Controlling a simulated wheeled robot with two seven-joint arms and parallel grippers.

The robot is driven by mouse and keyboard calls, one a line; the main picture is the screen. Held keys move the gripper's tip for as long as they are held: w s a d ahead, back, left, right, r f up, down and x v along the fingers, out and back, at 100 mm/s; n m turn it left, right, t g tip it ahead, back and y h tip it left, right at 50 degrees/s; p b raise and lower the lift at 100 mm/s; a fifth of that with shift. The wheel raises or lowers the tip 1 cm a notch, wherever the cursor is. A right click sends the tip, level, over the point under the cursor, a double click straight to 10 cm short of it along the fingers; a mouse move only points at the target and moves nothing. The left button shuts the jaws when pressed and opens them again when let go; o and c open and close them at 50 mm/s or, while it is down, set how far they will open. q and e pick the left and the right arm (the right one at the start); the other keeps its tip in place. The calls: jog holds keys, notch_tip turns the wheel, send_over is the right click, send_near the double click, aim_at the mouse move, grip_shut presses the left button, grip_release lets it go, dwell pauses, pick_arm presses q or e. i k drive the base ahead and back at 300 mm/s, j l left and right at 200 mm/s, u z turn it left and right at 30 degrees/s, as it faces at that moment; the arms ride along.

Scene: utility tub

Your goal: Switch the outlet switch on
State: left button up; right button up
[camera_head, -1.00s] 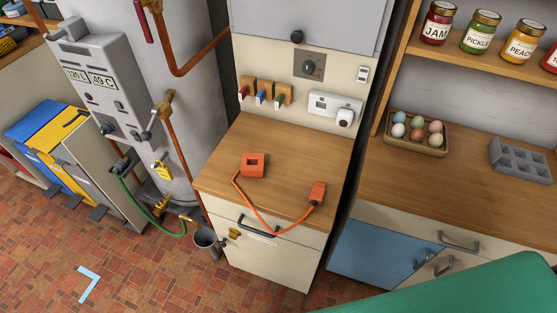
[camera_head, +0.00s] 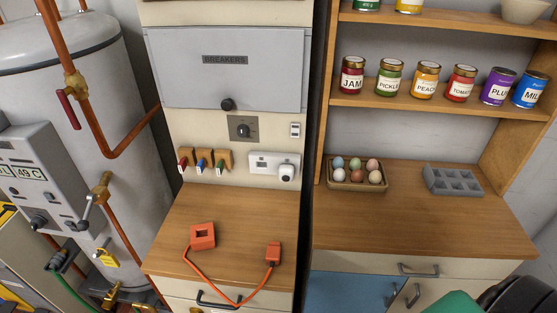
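A white outlet plate (camera_head: 261,162) is on the cream wall panel above the wooden counter. A round white plug-like piece (camera_head: 287,172) sits at its right end. A small dark mark shows on the plate's left part, but the outlet switch's position is too small to tell. A separate small white wall switch (camera_head: 295,130) is above the outlet, right of a dark rotary knob (camera_head: 240,128). Neither of my grippers can be made out.
An orange cord with an orange square block (camera_head: 203,236) and an orange connector (camera_head: 273,252) lies on the counter (camera_head: 236,222). Red, blue and green handled pieces (camera_head: 202,161) are left of the outlet. A grey breaker box (camera_head: 225,75) is above. An egg tray (camera_head: 356,176) stands right.

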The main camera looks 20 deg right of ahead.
aim_at(295, 127)
jog(key=j+z, duration=0.1)
jog(key=z, duration=0.6)
jog(key=j+z, duration=0.25)
jog(key=j, duration=0.2)
jog(key=j+z, duration=0.25)
jog(key=j, duration=0.15)
jog(key=k+j+z, duration=0.1)
jog(key=j+z, duration=0.2)
jog(key=k+j+z, duration=0.1)
jog(key=j+z, duration=0.15)
jog(key=j, duration=0.3)
jog(key=k+j+z, duration=0.25)
jog(key=k+j, duration=0.1)
jog(key=j, duration=0.25)
jog(key=k+j, duration=0.1)
jog(key=j, duration=0.25)
jog(key=k+j, duration=0.15)
jog(key=j, duration=0.2)
jog(key=k+j, duration=0.1)
jog(key=j, duration=0.25)
jog(key=z, duration=0.05)
